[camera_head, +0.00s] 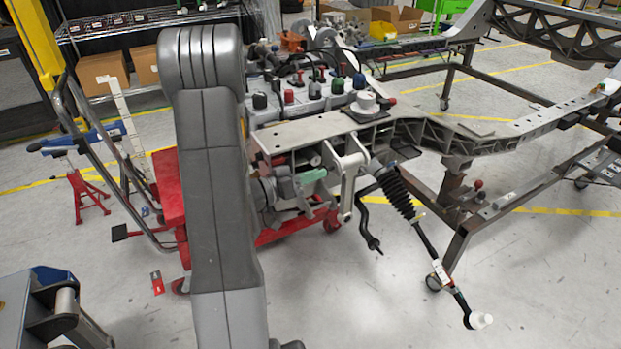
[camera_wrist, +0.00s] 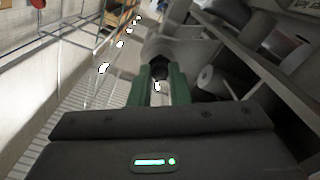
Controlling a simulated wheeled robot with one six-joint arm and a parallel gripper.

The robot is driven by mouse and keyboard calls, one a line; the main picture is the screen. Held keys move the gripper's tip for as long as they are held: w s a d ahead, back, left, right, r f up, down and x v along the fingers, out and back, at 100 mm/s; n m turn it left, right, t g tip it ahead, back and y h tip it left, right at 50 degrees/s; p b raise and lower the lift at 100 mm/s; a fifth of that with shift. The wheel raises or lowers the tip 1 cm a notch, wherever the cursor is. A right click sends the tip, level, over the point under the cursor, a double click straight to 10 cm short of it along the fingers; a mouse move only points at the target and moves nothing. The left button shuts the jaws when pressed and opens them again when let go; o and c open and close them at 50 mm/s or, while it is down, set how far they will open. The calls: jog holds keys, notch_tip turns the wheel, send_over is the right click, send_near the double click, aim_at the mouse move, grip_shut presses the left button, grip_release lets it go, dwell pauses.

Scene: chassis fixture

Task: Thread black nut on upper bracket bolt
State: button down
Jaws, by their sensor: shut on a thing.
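In the wrist view, my gripper (camera_wrist: 159,86) has two green fingers closed around a small dark thing, which looks like the black nut (camera_wrist: 159,71). A pale rounded metal surface lies just beyond the fingertips. In the head view, my grey arm stands in front, and a green finger of my gripper (camera_head: 311,177) shows under the chassis end, beside the grey metal bracket (camera_head: 349,165). The nut is hidden there. I cannot make out the bolt in either view, nor tell whether the nut touches it.
A black ribbed boot with a rod (camera_head: 394,190) hangs right of the bracket. A red cart (camera_head: 172,200) stands behind my arm. Grey beams crowd the right of the wrist view.

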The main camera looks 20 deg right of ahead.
jog(key=shift+d, duration=0.25)
jog(key=shift+d+b, duration=0.35)
jog(key=shift+b, duration=1.35)
dwell(0.8)
jog(key=m+b, duration=0.6)
jog(key=b, duration=1.2)
jog(key=shift+d+m, duration=0.1)
jog(key=shift+m, duration=0.3)
